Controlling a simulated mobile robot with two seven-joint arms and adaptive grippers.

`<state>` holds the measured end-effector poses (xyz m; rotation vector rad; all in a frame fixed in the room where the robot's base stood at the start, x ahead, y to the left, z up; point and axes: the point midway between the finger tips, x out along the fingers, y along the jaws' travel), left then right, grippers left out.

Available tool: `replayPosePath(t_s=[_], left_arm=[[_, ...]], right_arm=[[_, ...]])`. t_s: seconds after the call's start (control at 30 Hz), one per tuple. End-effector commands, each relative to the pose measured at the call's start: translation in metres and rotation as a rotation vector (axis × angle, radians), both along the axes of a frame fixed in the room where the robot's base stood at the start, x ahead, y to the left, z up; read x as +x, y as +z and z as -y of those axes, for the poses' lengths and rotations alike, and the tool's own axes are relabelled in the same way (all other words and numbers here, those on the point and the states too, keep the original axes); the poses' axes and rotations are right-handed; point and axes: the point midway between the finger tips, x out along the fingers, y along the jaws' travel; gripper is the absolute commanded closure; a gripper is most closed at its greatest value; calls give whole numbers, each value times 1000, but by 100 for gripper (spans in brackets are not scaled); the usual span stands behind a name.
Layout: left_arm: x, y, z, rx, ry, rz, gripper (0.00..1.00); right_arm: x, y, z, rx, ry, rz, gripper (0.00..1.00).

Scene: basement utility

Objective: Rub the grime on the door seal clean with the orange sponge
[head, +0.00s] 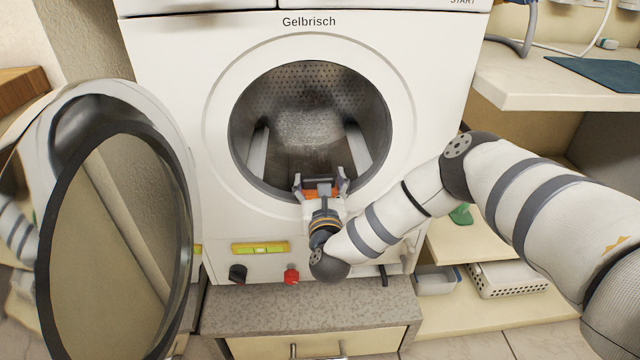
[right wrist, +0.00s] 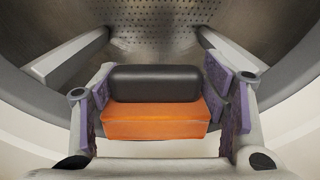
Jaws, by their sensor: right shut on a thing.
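My right gripper (head: 322,184) is at the lower edge of the washer's round opening, shut on the orange sponge (head: 318,194). In the right wrist view the sponge (right wrist: 155,122) sits between the purple-padded fingers (right wrist: 164,100), with a dark rounded block (right wrist: 154,83) along its far side. The grey door seal (head: 234,150) rings the opening, and its curve also shows in the right wrist view (right wrist: 22,72). I cannot tell whether the sponge touches the seal. No grime can be made out; the gripper and sponge hide part of the lower seal. My left gripper is not in view.
The washer door (head: 118,230) stands open at the left. The perforated drum (head: 310,105) looks empty. A red knob (head: 291,275) and a yellow level (head: 260,248) are below the opening. A counter (head: 540,85) and shelves with a white basket (head: 508,280) are at the right.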

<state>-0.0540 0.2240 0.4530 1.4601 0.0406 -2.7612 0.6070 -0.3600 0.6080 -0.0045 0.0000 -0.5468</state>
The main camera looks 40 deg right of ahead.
Motion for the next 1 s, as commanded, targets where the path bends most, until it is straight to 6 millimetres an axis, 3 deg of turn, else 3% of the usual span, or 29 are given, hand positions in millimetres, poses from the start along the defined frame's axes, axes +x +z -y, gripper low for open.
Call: replayPosePath(t_s=[0.17, 0.5, 0.83, 1.0], left_arm=[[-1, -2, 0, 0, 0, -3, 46], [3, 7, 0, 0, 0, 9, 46], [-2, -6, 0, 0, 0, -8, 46], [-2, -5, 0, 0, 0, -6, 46]], right_arm=[[3, -1, 3, 0, -1, -4, 65], [-16, 1, -10, 2, 0, -3, 65], [2, -3, 2, 1, -2, -2, 65], [2, 0, 2, 1, 0, -2, 65]])
